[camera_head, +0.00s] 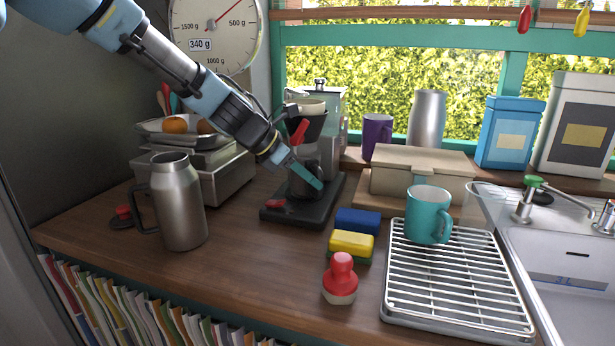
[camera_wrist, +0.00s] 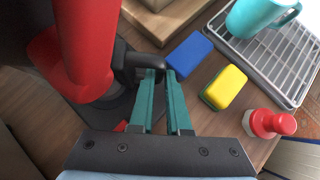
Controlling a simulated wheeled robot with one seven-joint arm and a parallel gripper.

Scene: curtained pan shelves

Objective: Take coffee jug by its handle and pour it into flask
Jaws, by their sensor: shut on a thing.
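The coffee jug (camera_head: 300,186) is dark and stands on the black base of the coffee maker, under its filter holder, partly hidden behind my gripper. My gripper (camera_head: 312,180) reaches down to it from the upper left. In the wrist view its teal fingers (camera_wrist: 160,76) are shut on the black jug handle (camera_wrist: 146,60). A steel flask (camera_head: 178,203) with a dark side handle stands upright and open-topped on the counter at the left, apart from my gripper. The jug's contents are hidden.
A red-handled filter holder (camera_head: 299,131) sits above the jug. Blue (camera_head: 358,221) and yellow (camera_head: 351,245) sponges, a red-topped brush (camera_head: 341,279) and a drying rack (camera_head: 455,285) with a teal mug (camera_head: 428,214) lie right. Scales (camera_head: 205,170) stand behind the flask. The front-middle counter is clear.

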